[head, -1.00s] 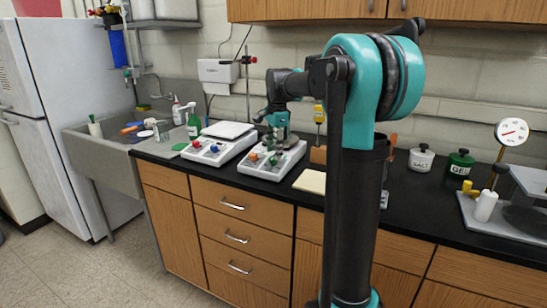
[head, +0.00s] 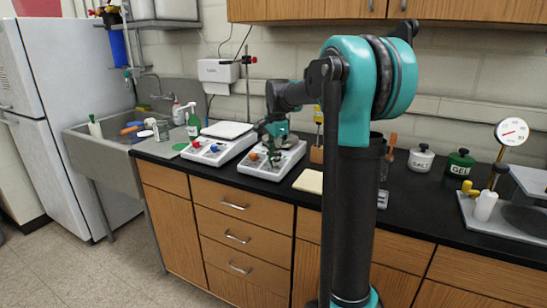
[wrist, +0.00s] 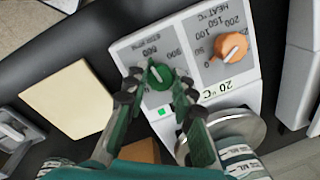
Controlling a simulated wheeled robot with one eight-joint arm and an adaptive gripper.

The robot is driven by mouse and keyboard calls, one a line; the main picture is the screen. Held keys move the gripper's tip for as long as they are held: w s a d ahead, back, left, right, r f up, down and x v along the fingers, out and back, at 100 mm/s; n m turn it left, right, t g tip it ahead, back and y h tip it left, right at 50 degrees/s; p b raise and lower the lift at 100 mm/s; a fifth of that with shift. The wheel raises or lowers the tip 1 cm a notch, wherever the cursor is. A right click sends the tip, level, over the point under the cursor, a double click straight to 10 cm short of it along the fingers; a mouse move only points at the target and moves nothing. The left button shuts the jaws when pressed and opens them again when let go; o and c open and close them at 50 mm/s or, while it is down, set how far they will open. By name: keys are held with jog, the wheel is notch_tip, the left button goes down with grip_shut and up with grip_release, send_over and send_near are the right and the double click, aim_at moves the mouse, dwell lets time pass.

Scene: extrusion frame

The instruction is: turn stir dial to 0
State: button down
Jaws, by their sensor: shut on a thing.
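The stir dial (wrist: 159,77) is a green knob with a white pointer line, beside rpm markings on the white front panel of a hotplate (wrist: 128,47). Its pointer leans up and slightly left in the wrist view, near the marks that seem to read 600. My gripper (wrist: 158,86) has a finger on either side of the green knob and is shut on it. In the head view my gripper (head: 274,158) reaches down to the front of the right-hand hotplate (head: 290,166), and it hides the green dial there.
An orange heat dial (wrist: 231,47) sits close beside the green one, and a 20 °C display (wrist: 217,91) is near it. A second hotplate (head: 213,158) with red and blue dials stands to the left. A pale pad (head: 308,182) lies to the right.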

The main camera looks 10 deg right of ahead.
dwell(0.3)
jog(key=n, duration=0.5)
jog(key=shift+w+n+g+h, duration=0.1)
jog(key=shift+n+g+h, duration=0.2)
jog(key=shift+g, duration=0.1)
jog(key=n, duration=0.5)
jog(key=shift+a+g+h, duration=0.15)
jog(key=shift+g+h, duration=0.15)
jog(key=shift+h, duration=0.1)
jog(key=n, duration=0.5)
jog(key=shift+n+h, duration=0.4)
jog(key=n, duration=0.5)
jog(key=shift+a+h, duration=0.1)
jog(key=shift+h, duration=0.3)
jog(key=shift+n, duration=0.3)
jog(key=c, duration=1.3)
grip_release()
jog(key=shift+o, duration=0.2)
